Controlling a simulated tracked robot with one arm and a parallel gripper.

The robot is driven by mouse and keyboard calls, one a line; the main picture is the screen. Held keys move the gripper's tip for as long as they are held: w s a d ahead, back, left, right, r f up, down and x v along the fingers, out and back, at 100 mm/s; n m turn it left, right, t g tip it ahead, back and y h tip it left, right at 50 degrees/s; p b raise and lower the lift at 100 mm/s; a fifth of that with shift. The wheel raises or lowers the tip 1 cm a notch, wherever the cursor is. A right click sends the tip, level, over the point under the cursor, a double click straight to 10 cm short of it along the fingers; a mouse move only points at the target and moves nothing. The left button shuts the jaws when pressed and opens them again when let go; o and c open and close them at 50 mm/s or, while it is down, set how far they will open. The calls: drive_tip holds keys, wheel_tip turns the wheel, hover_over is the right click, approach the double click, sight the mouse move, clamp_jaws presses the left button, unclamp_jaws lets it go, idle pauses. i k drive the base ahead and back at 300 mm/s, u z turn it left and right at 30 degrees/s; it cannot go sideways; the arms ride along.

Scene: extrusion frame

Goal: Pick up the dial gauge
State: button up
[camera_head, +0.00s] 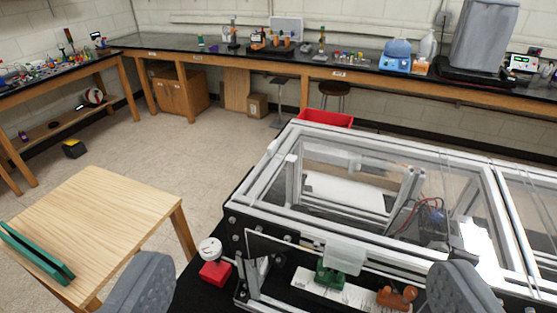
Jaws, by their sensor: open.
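What looks like the dial gauge (210,249) has a small white round face and sits with a red block (215,273) below it. It stands on the black surface at the left front corner of the extrusion frame (257,200). My gripper (302,268) is open, its two grey fingers wide apart at the bottom edge of the view. The gauge shows between the fingers, nearer the left one and beyond it. Nothing is seen held.
A green part (329,273) and an orange-brown part (397,296) sit on a white strip at the frame's front. A wooden table (110,215) with a green piece (37,253) stands at left. Black-topped benches line the walls.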

sight(216, 272)
drive_tip(key=z, duration=0.05)
drive_tip(key=k, duration=1.1)
drive_tip(key=u, duration=1)
drive_tip(key=i, duration=1.65)
drive_tip(key=z, duration=0.5)
